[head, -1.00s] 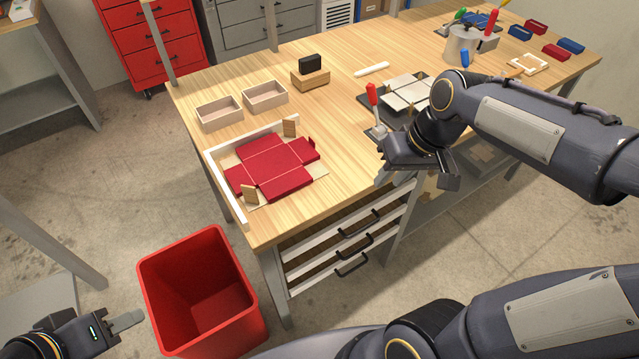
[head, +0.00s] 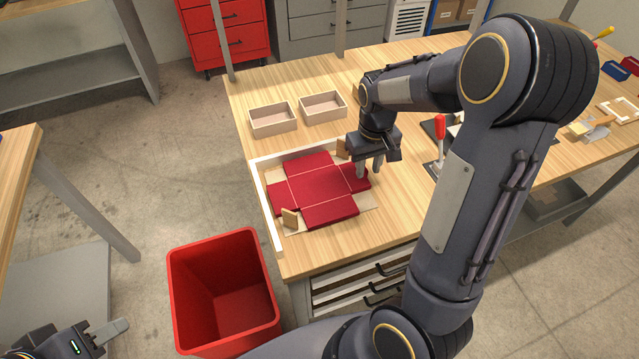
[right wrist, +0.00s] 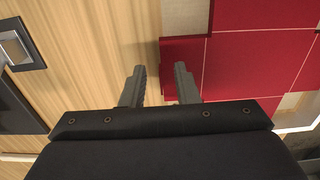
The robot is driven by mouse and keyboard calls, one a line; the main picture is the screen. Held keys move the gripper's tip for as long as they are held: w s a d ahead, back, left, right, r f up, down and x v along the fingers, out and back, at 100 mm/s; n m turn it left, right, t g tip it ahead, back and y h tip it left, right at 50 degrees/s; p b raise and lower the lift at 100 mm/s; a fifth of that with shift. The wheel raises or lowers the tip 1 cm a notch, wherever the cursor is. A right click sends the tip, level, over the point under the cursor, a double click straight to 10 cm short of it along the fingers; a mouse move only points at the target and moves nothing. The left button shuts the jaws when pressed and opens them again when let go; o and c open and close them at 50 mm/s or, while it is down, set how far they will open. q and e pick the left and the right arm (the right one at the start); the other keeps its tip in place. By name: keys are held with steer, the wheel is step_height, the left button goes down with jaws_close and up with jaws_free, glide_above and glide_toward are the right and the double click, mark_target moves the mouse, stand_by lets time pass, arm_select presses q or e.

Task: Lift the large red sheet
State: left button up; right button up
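The large red sheet (head: 312,187) lies flat on a pale backing in a white-edged corner frame at the table's near left corner. It has crease lines and flaps. My right gripper (head: 369,168) points down at the sheet's right-hand flap. In the right wrist view the right gripper (right wrist: 159,82) is open with nothing gripped, and the flap's edge (right wrist: 166,52) shows between its two fingers. I cannot tell whether a finger touches the sheet (right wrist: 245,60). My left gripper (head: 112,330) is low at the left, away from the table; its finger gap cannot be made out.
Two open wooden trays (head: 272,119) sit behind the sheet. A red bin (head: 222,290) stands on the floor before the table. A red-handled clamp (head: 440,127) stands right of my right gripper.

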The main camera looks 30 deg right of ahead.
steer(key=shift+f, duration=0.2)
jaws_close()
stand_by(0.3)
